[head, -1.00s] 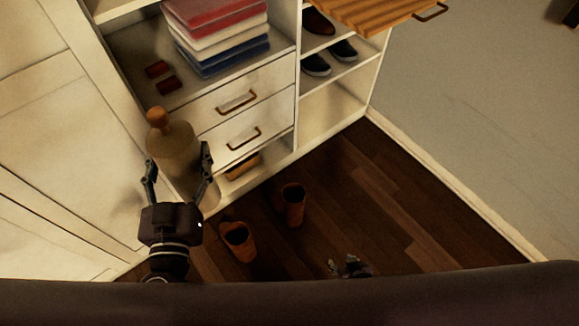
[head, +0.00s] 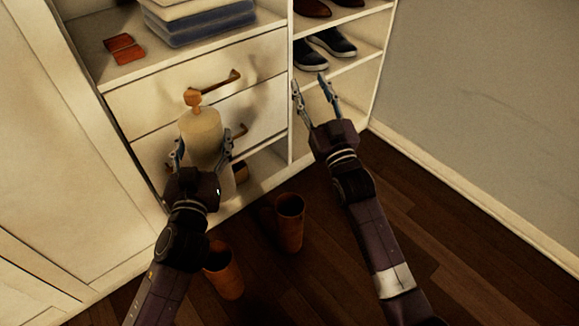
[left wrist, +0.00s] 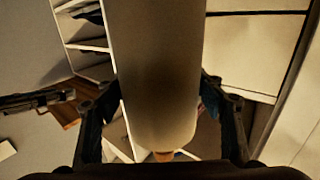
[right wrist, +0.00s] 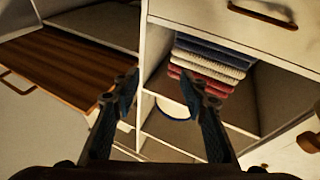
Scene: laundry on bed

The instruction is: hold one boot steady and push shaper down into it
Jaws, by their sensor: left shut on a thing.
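My left gripper (head: 208,152) is shut on a pale cream shaper (head: 201,132) with an orange-brown knob (head: 192,97) on top. It holds the shaper near upright in front of the drawers; the shaper's body also fills the middle of the left wrist view (left wrist: 160,75). Two brown boots stand on the dark floor. One boot (head: 290,222) is right of the shaper and lower. The other boot (head: 224,272) is nearer, beside my left forearm and partly hidden by it. My right gripper (head: 312,88) is open and empty, raised in front of the shoe shelves, apart from both boots.
A white cabinet has drawers with a bronze handle (head: 216,84) behind the shaper. Dark shoes (head: 328,46) sit on its right shelf. Folded cloths (head: 200,20) and red items (head: 124,48) lie above. Wood floor (head: 470,250) is clear at right.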

